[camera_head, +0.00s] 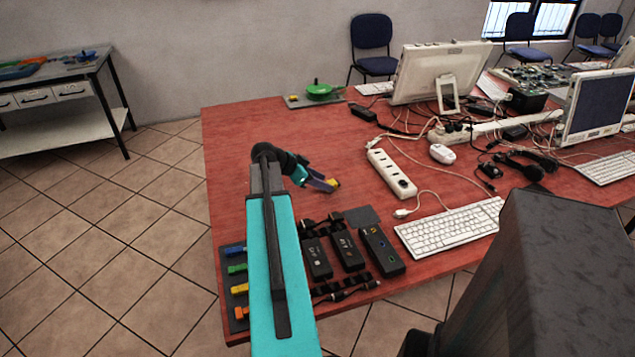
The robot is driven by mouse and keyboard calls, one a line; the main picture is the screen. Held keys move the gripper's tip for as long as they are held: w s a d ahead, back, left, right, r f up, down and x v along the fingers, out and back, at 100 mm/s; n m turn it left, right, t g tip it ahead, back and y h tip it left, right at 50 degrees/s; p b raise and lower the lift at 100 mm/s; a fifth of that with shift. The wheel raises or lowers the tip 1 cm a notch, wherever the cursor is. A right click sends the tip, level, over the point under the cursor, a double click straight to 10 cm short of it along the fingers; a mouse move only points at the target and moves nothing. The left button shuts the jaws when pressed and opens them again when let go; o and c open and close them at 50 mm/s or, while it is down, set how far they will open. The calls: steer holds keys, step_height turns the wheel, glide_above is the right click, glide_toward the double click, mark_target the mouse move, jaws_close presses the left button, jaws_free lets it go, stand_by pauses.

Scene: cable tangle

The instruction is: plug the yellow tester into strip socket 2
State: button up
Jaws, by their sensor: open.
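A white power strip (381,161) lies on the red table, right of my gripper, with a row of sockets on top and a small dark spot near its near end. Socket numbers are too small to read. A small yellow block (239,289) lies on a dark tray (228,312) at the table's near left edge, between a green and an orange one. My gripper (324,184) is open above the table, left of the strip.
Several black adapters (346,251) and short cables lie near the front edge. A keyboard (450,228), white mouse (442,153) and loose cables lie right of the strip. A monitor (440,72) and tangled cables stand behind. The table's left rear is mostly clear.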

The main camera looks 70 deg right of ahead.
steer(key=shift+b+x, duration=0.45)
steer(key=shift+x, duration=0.4)
jaws_close()
steer(key=shift+r+p, duration=1.05)
steer(key=shift+r, duration=2.45)
